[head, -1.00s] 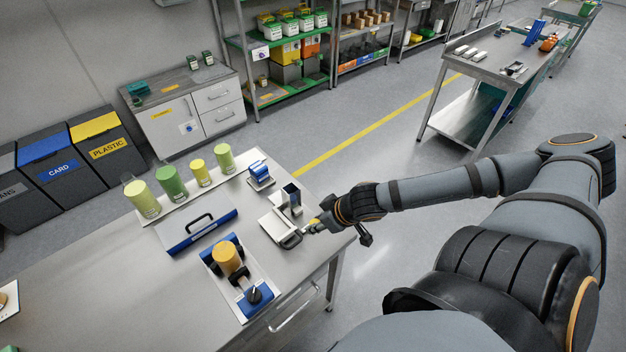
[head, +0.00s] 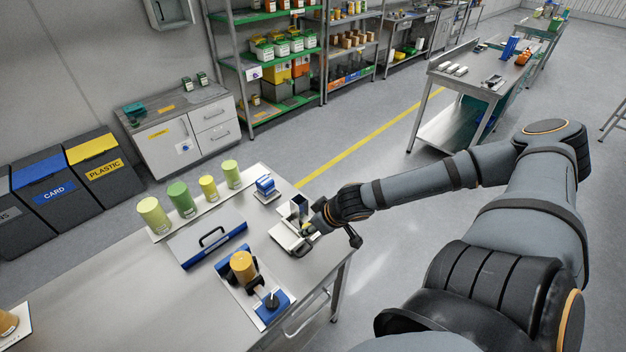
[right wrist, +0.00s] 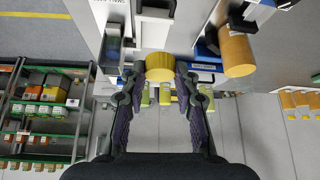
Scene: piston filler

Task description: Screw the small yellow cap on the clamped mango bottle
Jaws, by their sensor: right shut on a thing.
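The orange mango bottle (head: 243,267) stands upright in a clamp on a blue and white fixture (head: 268,312) on the bench. No cap shows on its top in the head view. In the right wrist view the bottle (right wrist: 237,52) is at upper right. My right gripper (head: 309,229) is over the bench's right side, to the right of the bottle and apart from it. In the right wrist view my right gripper (right wrist: 160,78) is shut on the small yellow cap (right wrist: 159,66). The fingers mostly hide the cap in the head view. My left gripper is not in view.
A white plate with a black handle (head: 291,240) and an open metal holder (head: 299,206) are close to my right gripper. A blue-edged panel with a handle (head: 208,241), green and yellow cylinders (head: 181,199) and a blue device (head: 265,186) stand behind.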

